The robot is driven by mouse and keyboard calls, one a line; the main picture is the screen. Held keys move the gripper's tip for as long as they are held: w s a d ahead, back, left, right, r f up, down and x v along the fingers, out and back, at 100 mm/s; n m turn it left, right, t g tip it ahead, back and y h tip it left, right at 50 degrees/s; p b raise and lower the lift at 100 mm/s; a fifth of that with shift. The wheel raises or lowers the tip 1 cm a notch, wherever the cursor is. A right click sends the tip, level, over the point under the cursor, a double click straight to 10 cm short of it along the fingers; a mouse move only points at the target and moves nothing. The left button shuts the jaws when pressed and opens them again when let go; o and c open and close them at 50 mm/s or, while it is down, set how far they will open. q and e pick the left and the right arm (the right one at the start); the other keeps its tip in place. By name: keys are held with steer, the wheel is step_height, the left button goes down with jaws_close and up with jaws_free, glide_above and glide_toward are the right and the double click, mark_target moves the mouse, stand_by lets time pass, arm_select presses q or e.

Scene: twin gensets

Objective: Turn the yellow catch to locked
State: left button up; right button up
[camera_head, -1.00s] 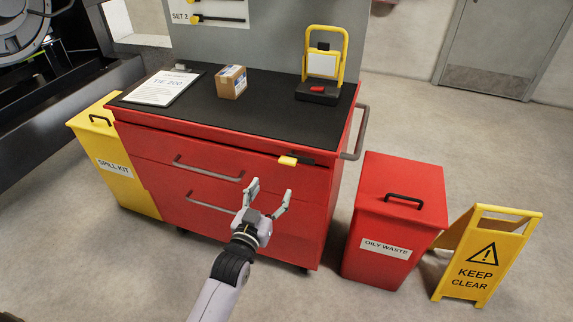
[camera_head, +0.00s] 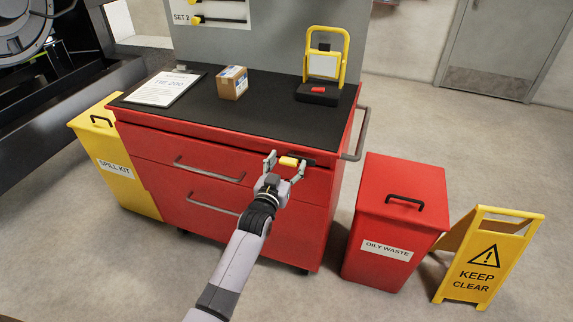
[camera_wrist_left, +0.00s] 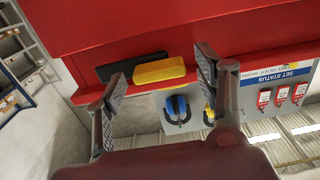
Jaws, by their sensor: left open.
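The yellow catch (camera_head: 289,161) is a small block lying sideways on the upper right front of the red tool cabinet (camera_head: 265,210), on a dark plate (camera_head: 319,158). It also shows in the left wrist view (camera_wrist_left: 158,70), next to the black plate (camera_wrist_left: 118,69). My left gripper (camera_head: 286,163) is open at the catch, one finger on each side of it. In the left wrist view the open fingers (camera_wrist_left: 160,68) flank the catch; I cannot tell whether either one touches it. My right gripper is not in view.
On the black cabinet top are a clipboard (camera_head: 162,88), a small box (camera_head: 231,82) and a yellow-framed stand (camera_head: 324,66). A grey side handle (camera_head: 361,135), a red oily waste bin (camera_head: 395,220) and a yellow sign (camera_head: 482,262) are to the right. A yellow spill kit bin (camera_head: 118,165) is left.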

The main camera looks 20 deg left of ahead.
arm_select(q)
jaws_close()
stand_by(0.7)
